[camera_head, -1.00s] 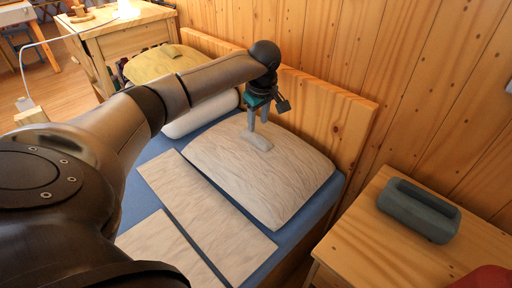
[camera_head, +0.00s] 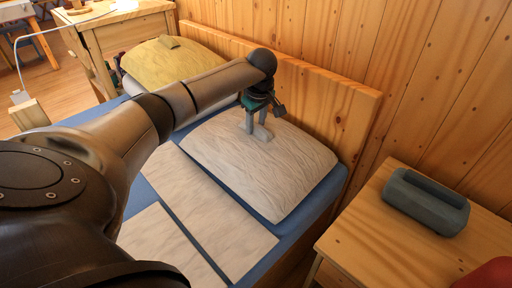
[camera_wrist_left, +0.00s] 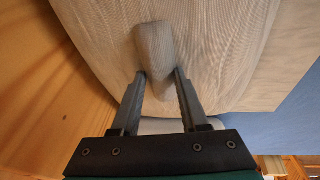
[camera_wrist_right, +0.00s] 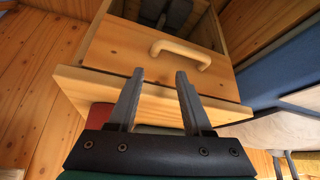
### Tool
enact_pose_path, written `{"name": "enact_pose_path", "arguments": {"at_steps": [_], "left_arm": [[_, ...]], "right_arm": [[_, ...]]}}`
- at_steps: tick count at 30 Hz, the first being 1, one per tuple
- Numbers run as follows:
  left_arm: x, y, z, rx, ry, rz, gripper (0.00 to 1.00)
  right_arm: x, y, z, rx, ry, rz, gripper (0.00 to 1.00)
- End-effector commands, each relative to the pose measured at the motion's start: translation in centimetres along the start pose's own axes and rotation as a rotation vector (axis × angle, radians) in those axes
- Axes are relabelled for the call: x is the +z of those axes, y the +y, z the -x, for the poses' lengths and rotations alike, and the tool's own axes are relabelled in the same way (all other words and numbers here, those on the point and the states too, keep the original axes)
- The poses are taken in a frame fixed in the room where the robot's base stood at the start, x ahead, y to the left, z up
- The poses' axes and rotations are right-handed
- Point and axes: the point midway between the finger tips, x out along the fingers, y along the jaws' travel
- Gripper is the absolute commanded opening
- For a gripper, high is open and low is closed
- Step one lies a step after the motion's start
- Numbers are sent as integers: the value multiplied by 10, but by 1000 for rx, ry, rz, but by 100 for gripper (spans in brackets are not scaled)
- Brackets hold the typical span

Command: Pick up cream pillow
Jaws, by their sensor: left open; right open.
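The cream pillow (camera_head: 255,178) lies on the blue bed near the wooden headboard. A small raised grey-beige tab (camera_head: 264,133) stands on its top, and the tab (camera_wrist_left: 154,48) also shows in the left wrist view. My left gripper (camera_head: 256,127) reaches down over the pillow with its fingertips at the tab. In the left wrist view the left gripper (camera_wrist_left: 160,74) is open, with the tab's near end between or just beyond its fingertips. My right gripper (camera_wrist_right: 159,76) is open and empty in front of a wooden nightstand, away from the pillow.
A yellow pillow (camera_head: 165,68) lies farther back on the bed. The headboard (camera_head: 320,105) runs close behind the cream pillow. A nightstand (camera_head: 370,250) with a blue-grey object (camera_head: 427,202) stands at the right. Its drawer (camera_wrist_right: 150,47) stands open in the right wrist view.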

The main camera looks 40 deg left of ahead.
Motion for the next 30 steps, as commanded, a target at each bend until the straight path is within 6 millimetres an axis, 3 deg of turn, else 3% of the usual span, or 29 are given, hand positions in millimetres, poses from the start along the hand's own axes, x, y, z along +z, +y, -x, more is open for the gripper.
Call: {"name": "enact_pose_path", "arguments": {"at_steps": [6, 17, 30], "left_arm": [[0, 0, 0, 0, 0, 0, 42], [0, 0, 0, -1, 0, 0, 1], [0, 0, 0, -1, 0, -1, 0]], "right_arm": [[-1, 0, 0, -1, 2, 0, 50], [0, 0, 0, 0, 2, 0, 50], [0, 0, 0, 0, 1, 1, 50]]}}
